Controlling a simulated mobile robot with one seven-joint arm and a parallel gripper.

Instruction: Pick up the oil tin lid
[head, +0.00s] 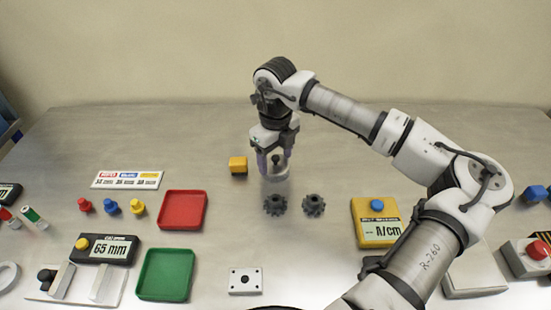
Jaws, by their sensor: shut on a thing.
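My gripper (275,167) points down over the middle of the table, behind the two dark gears. It is shut on a small piece with a dark knob, which I take to be the oil tin lid (276,160). A pale, round, glassy shape (276,177) shows just under the fingertips. I cannot tell whether this is part of the lid or the tin below it, nor whether the lid is raised. The fingers hide part of both.
Two dark gears (274,204) (313,205) lie just in front. A red tray (182,210) and a green tray (166,275) stand left; a yellow meter (376,222) stands right. The table behind is clear.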

